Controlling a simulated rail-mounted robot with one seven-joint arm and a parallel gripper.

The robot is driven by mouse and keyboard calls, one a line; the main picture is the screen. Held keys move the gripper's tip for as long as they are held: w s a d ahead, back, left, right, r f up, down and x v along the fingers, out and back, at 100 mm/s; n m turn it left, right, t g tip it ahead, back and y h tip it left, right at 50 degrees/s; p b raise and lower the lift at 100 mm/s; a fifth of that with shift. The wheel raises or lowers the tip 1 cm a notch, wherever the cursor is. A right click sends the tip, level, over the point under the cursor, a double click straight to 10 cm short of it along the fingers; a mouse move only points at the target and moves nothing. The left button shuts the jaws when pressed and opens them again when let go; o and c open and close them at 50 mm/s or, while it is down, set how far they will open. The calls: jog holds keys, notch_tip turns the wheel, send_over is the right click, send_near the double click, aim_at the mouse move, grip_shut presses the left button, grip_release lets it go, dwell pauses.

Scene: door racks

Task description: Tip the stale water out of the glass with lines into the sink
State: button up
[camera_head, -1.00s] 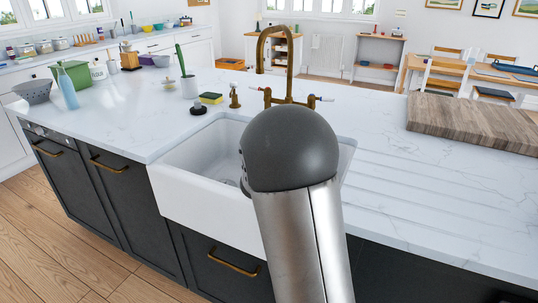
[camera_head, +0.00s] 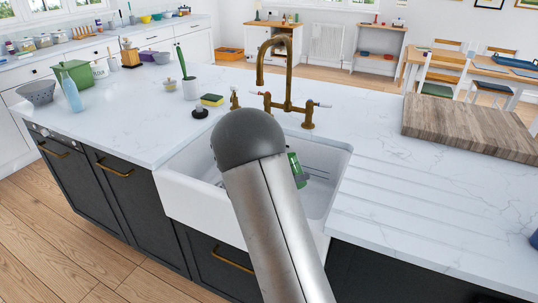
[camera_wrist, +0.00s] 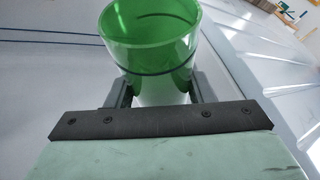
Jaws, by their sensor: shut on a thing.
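My gripper (camera_wrist: 160,92) is shut on a green see-through glass (camera_wrist: 150,58) with a dark line around it. In the wrist view one finger is on each side of the glass, and its open rim faces the camera. In the head view the green glass (camera_head: 296,164) shows in part beside my arm, over the basin and looking somewhat tilted. My arm hides most of the gripper there. The white sink (camera_head: 190,205) is set into the island's front. I cannot make out any water in the glass.
A brass tap (camera_head: 290,78) with two handles stands behind the sink. A sponge (camera_head: 212,100) and a dark round stopper-like item (camera_head: 199,112) lie at its back left. A wooden board (camera_head: 470,128) lies on the right. The grooved worktop right of the sink is clear.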

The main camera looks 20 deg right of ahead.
jog(key=shift+w+a+r+n+h+p, duration=0.2)
jog(key=shift+w+r+n+h+p, duration=0.2)
jog(key=shift+r+n+p, duration=0.3)
jog(key=shift+r+n+g+h+p, duration=0.35)
jog(key=shift+n+p, duration=0.25)
jog(key=shift+p, duration=0.2)
jog(key=shift+s+d+r+n+g+h+p, duration=0.15)
jog(key=shift+r+n+h+p, duration=0.1)
jog(key=shift+r+n+p, duration=0.2)
jog(key=shift+s+a+r+n+g+h+p, duration=0.1)
jog(key=shift+r+n+h+p, duration=0.15)
jog(key=shift+n+p, duration=0.2)
jog(key=shift+d+r+n+h+p, duration=0.1)
jog(key=shift+r+n+h+p, duration=0.6)
jog(key=shift+r+n, duration=0.5)
dwell(0.6)
jog(key=shift+w+a+r+n+p, duration=0.45)
jog(key=shift+n+p, duration=0.45)
jog(key=shift+p, duration=0.5)
jog(key=shift+w+r+n+h+p, duration=0.3)
jog(key=shift+r+n+h+p, duration=0.3)
jog(key=shift+n+p, duration=0.7)
dwell(0.4)
